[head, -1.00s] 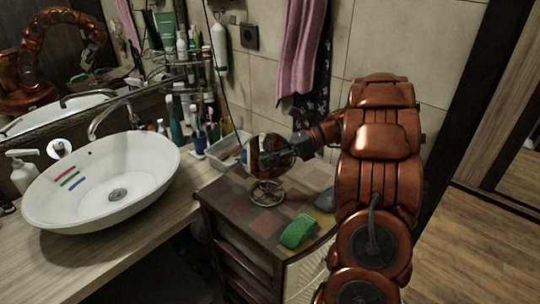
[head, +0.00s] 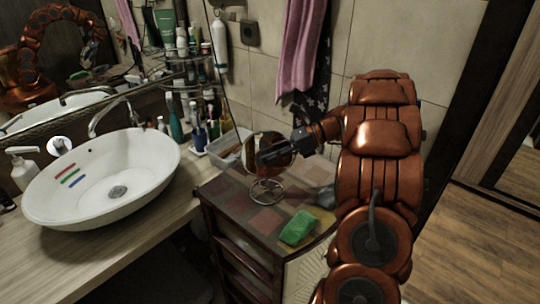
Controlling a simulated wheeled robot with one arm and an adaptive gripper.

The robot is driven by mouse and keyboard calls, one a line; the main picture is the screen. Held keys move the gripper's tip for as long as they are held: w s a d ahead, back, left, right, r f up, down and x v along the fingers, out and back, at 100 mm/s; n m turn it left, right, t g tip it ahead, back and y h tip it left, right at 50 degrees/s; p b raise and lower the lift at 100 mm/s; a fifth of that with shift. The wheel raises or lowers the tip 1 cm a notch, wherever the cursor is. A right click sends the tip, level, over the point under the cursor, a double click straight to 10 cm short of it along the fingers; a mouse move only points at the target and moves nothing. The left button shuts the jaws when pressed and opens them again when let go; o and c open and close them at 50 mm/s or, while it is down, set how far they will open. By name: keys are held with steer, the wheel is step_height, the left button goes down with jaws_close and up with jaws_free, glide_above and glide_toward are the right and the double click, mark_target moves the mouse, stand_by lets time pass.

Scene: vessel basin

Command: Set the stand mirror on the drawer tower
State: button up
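The stand mirror (head: 267,190) is upright on the checked top of the drawer tower (head: 237,205), near its back left part. Its wire base rests on or very close to the top; its round dark disc shows behind my gripper. My gripper (head: 264,156) is at the disc, reaching in from the right. Its fingers overlap the disc in this view, so I cannot tell whether they are closed on it or just beside it.
A green sponge (head: 298,228) lies at the tower's front, with a grey object (head: 326,197) to its right. A clear bin (head: 228,148) and several bottles stand behind. The white basin (head: 105,178) is on the counter at left.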

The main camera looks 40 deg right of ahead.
steer(key=p+v, duration=0.4)
steer(key=v, duration=0.2)
steer(key=shift+d+r, duration=0.25)
steer(key=shift+r, duration=0.05)
steer(key=shift+s+d, duration=0.3)
steer(key=shift+d, duration=0.05)
